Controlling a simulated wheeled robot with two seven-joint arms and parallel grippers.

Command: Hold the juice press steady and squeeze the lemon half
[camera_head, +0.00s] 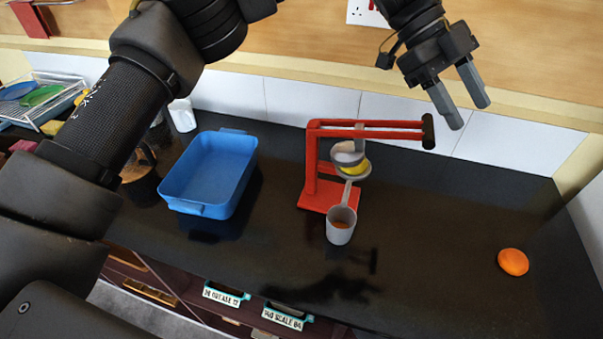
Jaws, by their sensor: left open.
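The red juice press (311,165) stands upright on the black counter, its lever reaching right to a black grip (428,131). The yellow lemon half (357,170) shows between the grey upper pressing part and the grey holder below it. A grey cup (341,232) stands in front of the press, with something orange-brown inside. My left gripper (469,112) is open and empty. In the picture it is above and to the right of the lever's grip, apart from it. My right gripper is not in view.
A blue tray (182,165) sits left of the press. An orange fruit (513,262) lies at the right on the counter. A dish rack (60,112) with plates is at the far left. White tiles (300,102) line the back wall. The counter right of the press is mostly clear.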

